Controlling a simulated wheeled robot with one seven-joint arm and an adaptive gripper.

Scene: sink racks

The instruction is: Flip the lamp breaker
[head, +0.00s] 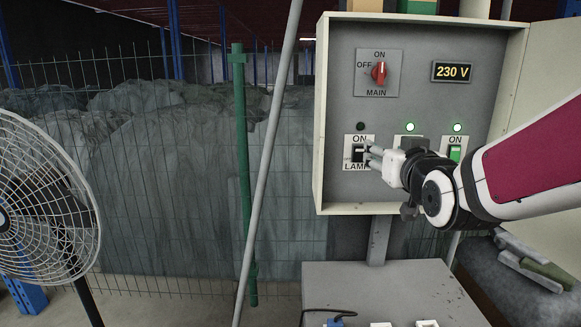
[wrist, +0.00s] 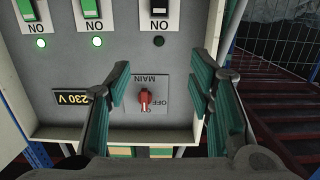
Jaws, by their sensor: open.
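The lamp breaker (head: 358,153) is a black rocker on a white plate at the lower left of the panel. Its plate reads ON above and LAMP below, the last letter partly hidden by my gripper. The lamp indicator (head: 360,127) above it is dark. In the wrist view, which is upside down, the breaker (wrist: 159,7) is at the top edge, cut off, with its dark indicator (wrist: 158,41) below. My gripper (head: 371,156) is open and empty, its fingertips just right of the rocker in the head view; contact cannot be told. In the wrist view the fingers (wrist: 160,88) stand apart.
Two other breakers show green with lit indicators; the right one (head: 455,153) is clear, the middle one (head: 411,142) partly hidden by my gripper. The red main knob (head: 379,72) and 230 V display (head: 453,71) sit above. The box rim (head: 319,120) borders the panel. A fan (head: 40,200) stands left.

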